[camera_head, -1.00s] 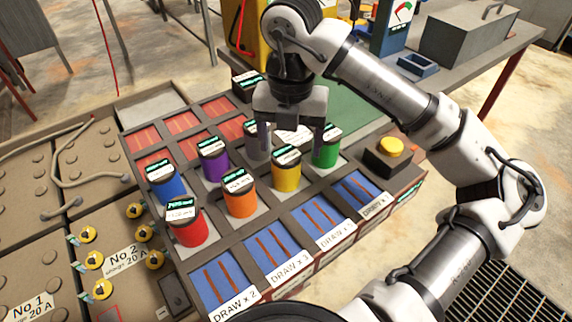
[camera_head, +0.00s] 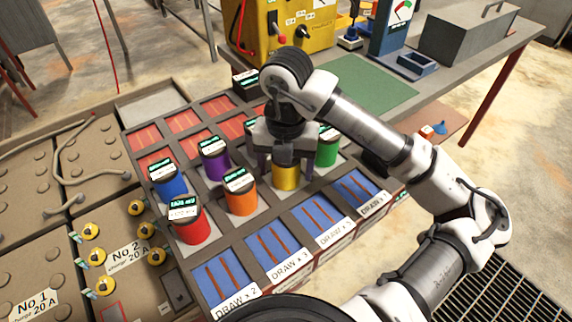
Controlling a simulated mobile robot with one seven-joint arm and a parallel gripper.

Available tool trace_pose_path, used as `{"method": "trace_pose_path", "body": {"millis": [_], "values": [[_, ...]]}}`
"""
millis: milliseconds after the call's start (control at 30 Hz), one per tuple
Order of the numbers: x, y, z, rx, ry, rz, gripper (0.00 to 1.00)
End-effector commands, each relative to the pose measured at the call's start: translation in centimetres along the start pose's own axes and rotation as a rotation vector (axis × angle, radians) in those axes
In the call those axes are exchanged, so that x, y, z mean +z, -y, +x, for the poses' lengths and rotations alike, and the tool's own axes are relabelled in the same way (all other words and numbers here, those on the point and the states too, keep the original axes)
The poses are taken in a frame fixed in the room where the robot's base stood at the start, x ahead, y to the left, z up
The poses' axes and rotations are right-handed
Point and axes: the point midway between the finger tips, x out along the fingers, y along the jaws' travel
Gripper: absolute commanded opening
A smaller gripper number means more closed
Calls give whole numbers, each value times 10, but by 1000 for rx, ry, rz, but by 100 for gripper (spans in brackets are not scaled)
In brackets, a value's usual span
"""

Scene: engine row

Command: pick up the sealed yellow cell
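The yellow cell (camera_head: 286,178) stands upright in its slot of the rack, between the orange cell (camera_head: 240,196) and the green cell (camera_head: 327,150). My gripper (camera_head: 287,164) is right above it, pointing down, with one finger on each side of the yellow cell's upper part. The fingers look spread, with a gap to the cell. The gripper body hides the top and label of the yellow cell. The green cell is partly hidden behind the gripper.
Purple (camera_head: 214,160), blue (camera_head: 168,185) and red (camera_head: 190,226) cells stand close by to the left. Blue empty slots (camera_head: 318,216) run along the rack's front edge. A workbench with a green mat (camera_head: 372,88) and a yellow machine (camera_head: 300,30) lies behind.

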Motion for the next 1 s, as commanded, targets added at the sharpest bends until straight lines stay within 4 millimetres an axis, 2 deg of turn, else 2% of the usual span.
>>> {"method": "trace_pose_path", "body": {"millis": [67, 467, 767, 1000], "values": [[0, 0, 0, 0, 0, 0, 61], [0, 0, 0, 0, 0, 0, 9], [0, 0, -5, 0, 2, 0, 9], [1, 0, -41, -2, 5, 1, 9]]}}
